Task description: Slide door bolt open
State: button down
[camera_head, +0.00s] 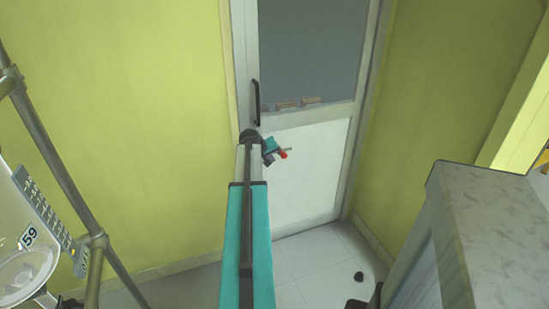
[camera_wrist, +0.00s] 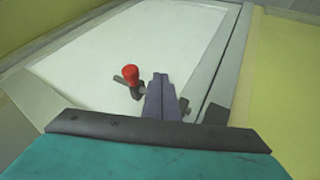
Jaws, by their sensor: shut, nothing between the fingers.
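The door (camera_head: 310,170) has a white lower panel, a dark window and a grey frame. The bolt's red knob (camera_head: 283,155) shows just right of my gripper (camera_head: 271,147), in front of the door. In the wrist view the red knob (camera_wrist: 130,74) stands on a short metal bolt (camera_wrist: 119,79), left of my gripper (camera_wrist: 160,80). The fingers are shut with nothing between them, close beside the knob. I cannot tell whether they touch it. The fingers hide the middle of the bolt, and a metal end (camera_wrist: 185,104) shows on their right.
A black door handle (camera_head: 256,102) is above my gripper. Yellow walls flank the door. A metal pipe frame (camera_head: 60,160) with glassware stands at left, and a grey cabinet (camera_head: 490,220) at right. A small dark object (camera_head: 359,276) lies on the tiled floor.

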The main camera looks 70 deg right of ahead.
jog(key=v, duration=1)
jog(key=shift+w+a, duration=0.3)
jog(key=shift+w, duration=0.1)
jog(key=w+a+f+n+y+p, duration=0.1)
jog(key=w+a+f+n+y, duration=0.1)
jog(key=w+a+f, duration=0.65)
jog(key=w+a+f+n+y, duration=0.15)
jog(key=w+a+f, duration=0.25)
jog(key=a+f, duration=0.85)
jog(key=w+a+f+n+y+p, duration=0.15)
jog(key=w+a+f, duration=0.45)
jog(key=a, duration=1)
jog(key=s+a+f+n+y, duration=0.1)
jog(key=a+f, duration=0.2)
jog(key=a, duration=0.3)
jog(key=a+f+n+y, duration=0.1)
jog(key=a+f, duration=0.2)
jog(key=a, duration=0.4)
jog(key=s+a+f+n+g, duration=0.2)
jog(key=s+a+f, duration=0.1)
jog(key=s+a, duration=0.6)
jog(key=s+a+f+n+g+p, duration=0.1)
jog(key=s+a+f, duration=0.3)
jog(key=s+a, duration=0.4)
jog(key=a+n+g, duration=0.1)
jog(key=a, duration=0.5)
jog(key=shift+s+f+y, duration=0.25)
jog(key=shift+s+y, duration=0.1)
jog(key=shift+y, duration=0.05)
